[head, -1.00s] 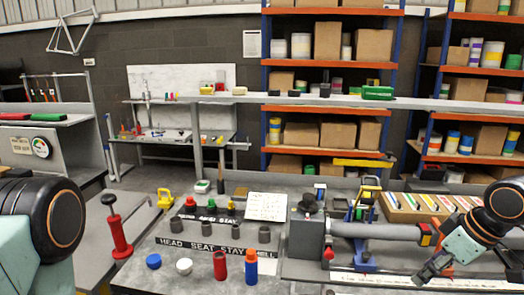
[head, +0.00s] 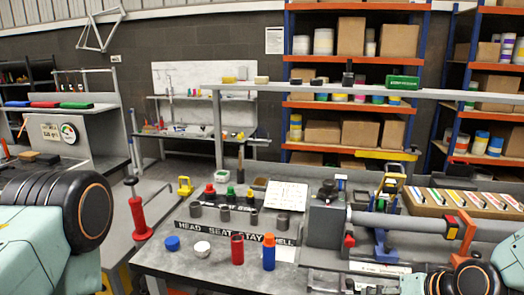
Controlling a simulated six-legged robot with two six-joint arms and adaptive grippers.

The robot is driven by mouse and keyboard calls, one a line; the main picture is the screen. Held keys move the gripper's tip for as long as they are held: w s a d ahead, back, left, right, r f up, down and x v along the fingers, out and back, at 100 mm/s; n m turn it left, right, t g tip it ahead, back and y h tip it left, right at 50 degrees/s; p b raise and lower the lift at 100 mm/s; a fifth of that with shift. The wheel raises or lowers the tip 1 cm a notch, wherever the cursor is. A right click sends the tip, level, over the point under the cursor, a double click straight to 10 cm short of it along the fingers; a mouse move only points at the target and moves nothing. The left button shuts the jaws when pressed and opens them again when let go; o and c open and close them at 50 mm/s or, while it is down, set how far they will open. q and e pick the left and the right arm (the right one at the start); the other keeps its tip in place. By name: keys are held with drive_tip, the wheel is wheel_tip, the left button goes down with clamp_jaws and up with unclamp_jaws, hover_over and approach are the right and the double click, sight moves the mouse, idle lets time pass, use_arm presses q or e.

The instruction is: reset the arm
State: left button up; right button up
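My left arm (head: 70,215) comes in from the left edge, with a black round joint in front of the bench's left side; its gripper is out of the picture. My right arm (head: 462,281) shows only as teal and black links in the bottom right corner. The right gripper is not visible. The grey workbench (head: 150,260) stands in front of me. A grey tube (head: 420,226) lies level on it at the right, held by a dark clamp block (head: 325,222).
A red bottle (head: 237,248), a blue bottle (head: 269,252), a white cap (head: 201,248) and a blue cap (head: 172,243) stand near the front. A red-handled tool (head: 137,215) stands left. A box of coloured strips (head: 465,202) sits right. Shelving (head: 350,104) stands behind.

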drive_tip(key=s+a+f+m+g+h+b, duration=0.1)
drive_tip(key=s+f+b, duration=0.1)
drive_tip(key=s+f, duration=0.45)
drive_tip(key=s+f+g+h+b, duration=0.1)
drive_tip(key=s+f+g+b, duration=0.15)
drive_tip(key=f, duration=0.65)
use_arm(q)
wheel_tip(320, 180, down, 10)
drive_tip(key=b, duration=0.4)
drive_tip(key=shift+w+r, duration=0.2)
use_arm(e)
drive_tip(key=s+f+n+g, duration=0.1)
drive_tip(key=s+f+g, duration=0.1)
drive_tip(key=s+f, duration=0.5)
drive_tip(key=s+a+f+n+g+h, duration=0.1)
drive_tip(key=s+f, duration=0.5)
drive_tip(key=s, duration=0.6)
drive_tip(key=shift+s+a+f+g+h, duration=0.15)
drive_tip(key=shift+s+f+g+h, duration=0.2)
drive_tip(key=shift+g, duration=0.2)
use_arm(q)
drive_tip(key=shift+s, duration=0.1)
drive_tip(key=shift+a, duration=0.1)
use_arm(e)
drive_tip(key=shift+w, duration=0.1)
